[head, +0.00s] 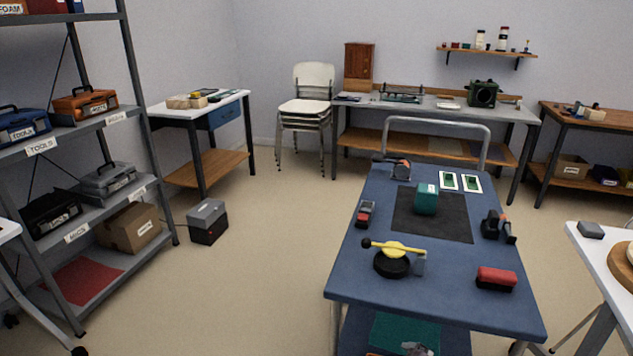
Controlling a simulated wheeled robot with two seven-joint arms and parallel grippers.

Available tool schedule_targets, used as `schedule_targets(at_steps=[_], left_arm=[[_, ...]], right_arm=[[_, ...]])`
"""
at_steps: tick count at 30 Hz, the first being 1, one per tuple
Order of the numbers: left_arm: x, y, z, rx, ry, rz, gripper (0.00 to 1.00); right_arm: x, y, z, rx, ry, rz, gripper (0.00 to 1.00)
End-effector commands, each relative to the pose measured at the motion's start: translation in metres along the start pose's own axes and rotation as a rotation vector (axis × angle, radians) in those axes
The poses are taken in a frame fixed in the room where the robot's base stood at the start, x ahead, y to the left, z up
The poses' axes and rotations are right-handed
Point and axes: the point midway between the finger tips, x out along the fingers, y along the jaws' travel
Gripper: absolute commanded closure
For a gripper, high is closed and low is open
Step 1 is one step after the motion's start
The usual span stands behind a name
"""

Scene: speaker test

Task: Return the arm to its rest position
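Neither of my grippers and no part of my arms shows in the head view. A blue-topped cart (440,300) stands in front of me at the right. A black mat (410,228) lies on it, with a small teal box (427,199) standing upright on the mat. Near the cart's front left, a round black base (392,265) carries a yellow lever-like piece (398,248) with a black ball at its left end.
A grey shelf rack (85,205) stands left, a white table (600,262) right. The floor (255,260) between rack and cart is clear, except a grey box (208,221).

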Motion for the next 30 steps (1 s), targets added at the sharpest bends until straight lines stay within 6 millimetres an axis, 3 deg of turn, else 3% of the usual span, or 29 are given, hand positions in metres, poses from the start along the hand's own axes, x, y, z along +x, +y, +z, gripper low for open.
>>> schedule_targets(at_steps=[3,14,23,30], left_arm=[[0.0,0.0,0.0,0.0,0.0,0.0,0.64],[0.0,0.0,0.0,0.0,0.0,0.0,0.64],[-0.009,0.0,0.006,0.001,-0.005,0.0,0.64],[-0.018,0.0,0.013,0.002,-0.008,0.001,0.64]], right_arm=[[-0.011,-0.017,0.031,0.256,-0.095,-0.052,0.0],[-0.046,-0.062,0.11,0.821,-0.374,-0.147,0.0],[0.021,-0.085,0.131,0.807,-0.398,-0.162,0.0],[0.085,-0.127,0.165,0.798,-0.428,-0.183,0.0]])
